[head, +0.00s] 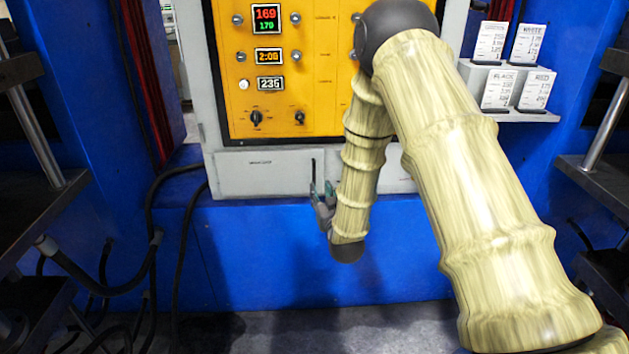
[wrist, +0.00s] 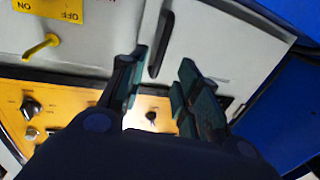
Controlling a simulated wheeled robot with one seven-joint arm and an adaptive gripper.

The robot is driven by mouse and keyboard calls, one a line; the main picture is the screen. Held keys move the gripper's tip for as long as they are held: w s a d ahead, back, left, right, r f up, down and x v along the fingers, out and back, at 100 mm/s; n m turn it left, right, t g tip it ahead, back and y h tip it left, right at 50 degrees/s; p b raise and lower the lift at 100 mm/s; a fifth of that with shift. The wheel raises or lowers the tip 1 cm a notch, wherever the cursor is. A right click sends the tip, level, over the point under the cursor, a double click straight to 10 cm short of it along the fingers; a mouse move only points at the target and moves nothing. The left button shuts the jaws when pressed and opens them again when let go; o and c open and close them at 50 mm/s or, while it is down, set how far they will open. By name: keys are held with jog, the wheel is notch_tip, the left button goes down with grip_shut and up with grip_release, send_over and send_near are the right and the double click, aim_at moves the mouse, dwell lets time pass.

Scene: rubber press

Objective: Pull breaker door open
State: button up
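The breaker door (head: 255,174) is a light grey panel low on the press's control cabinet, below the orange panel. It looks shut. Its dark upright handle (head: 313,170) is at the door's right end, and it also shows in the wrist view (wrist: 160,45). My gripper (head: 322,192) is in front of the handle. In the wrist view my gripper (wrist: 162,82) is open, with its two greenish fingers apart and empty. The handle lies just beyond the fingertips, nearer the left finger. I cannot tell whether that finger touches it.
A yellow switch (wrist: 40,46) with an ON/OFF label (wrist: 58,8) sits beside the door in the wrist view. The orange panel (head: 285,90) has displays and knobs. Black cables (head: 150,215) hang at the left. Label cards (head: 508,65) stand at the upper right.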

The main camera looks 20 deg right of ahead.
aim_at(315, 179)
jog(key=w, duration=0.9)
jog(key=shift+d, duration=0.35)
jog(key=shift+s, duration=0.1)
grip_shut()
